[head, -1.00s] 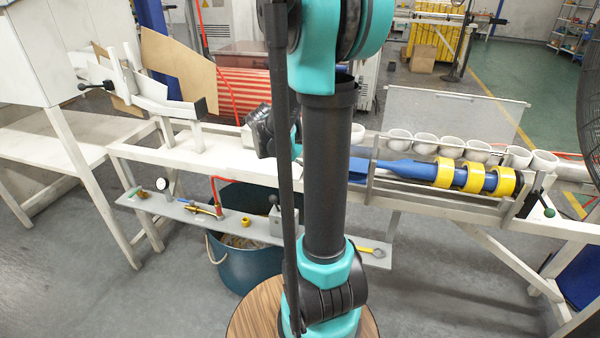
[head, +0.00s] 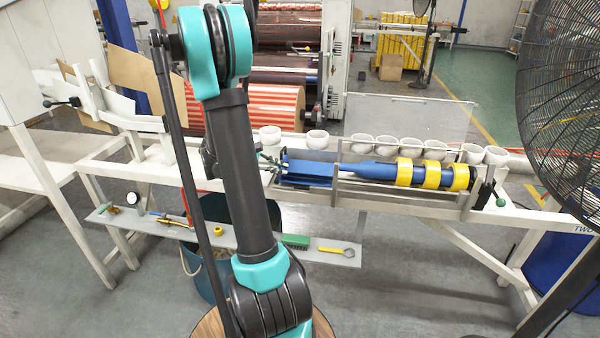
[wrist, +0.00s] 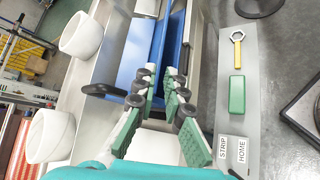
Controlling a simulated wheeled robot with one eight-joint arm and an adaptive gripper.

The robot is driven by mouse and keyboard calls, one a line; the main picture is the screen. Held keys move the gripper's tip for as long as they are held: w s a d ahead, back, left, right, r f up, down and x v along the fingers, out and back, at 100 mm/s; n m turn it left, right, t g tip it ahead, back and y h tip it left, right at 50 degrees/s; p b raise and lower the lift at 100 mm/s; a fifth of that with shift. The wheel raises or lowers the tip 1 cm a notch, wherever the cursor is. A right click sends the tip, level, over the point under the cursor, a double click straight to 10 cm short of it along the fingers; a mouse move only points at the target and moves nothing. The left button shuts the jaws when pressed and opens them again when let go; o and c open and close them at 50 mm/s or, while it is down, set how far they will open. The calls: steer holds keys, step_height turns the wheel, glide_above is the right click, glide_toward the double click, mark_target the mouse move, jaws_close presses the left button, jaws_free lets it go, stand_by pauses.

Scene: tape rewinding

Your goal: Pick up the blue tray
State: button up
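The blue tray (head: 308,173) lies on the white bench, at the left end of the blue shaft with yellow rings (head: 432,174). In the wrist view the tray (wrist: 134,62) runs away ahead of my gripper. My gripper (wrist: 162,76) has two green-padded fingers, apart with a gap between the tips. In the head view my gripper (head: 270,161) is at the tray's left end, partly hidden by my arm.
White cups (head: 317,139) line the bench's back edge, two of them close to the tray (wrist: 86,36). A lower shelf (head: 338,256) in front holds a green block (head: 295,241) and a yellow-handled wrench (head: 335,250). A black fan (head: 560,110) stands at right.

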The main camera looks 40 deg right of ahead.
mark_target(293, 172)
steer(key=shift+x, duration=3.95)
steer(key=shift+w, duration=0.15)
steer(key=shift+c, duration=0.4)
jaws_close()
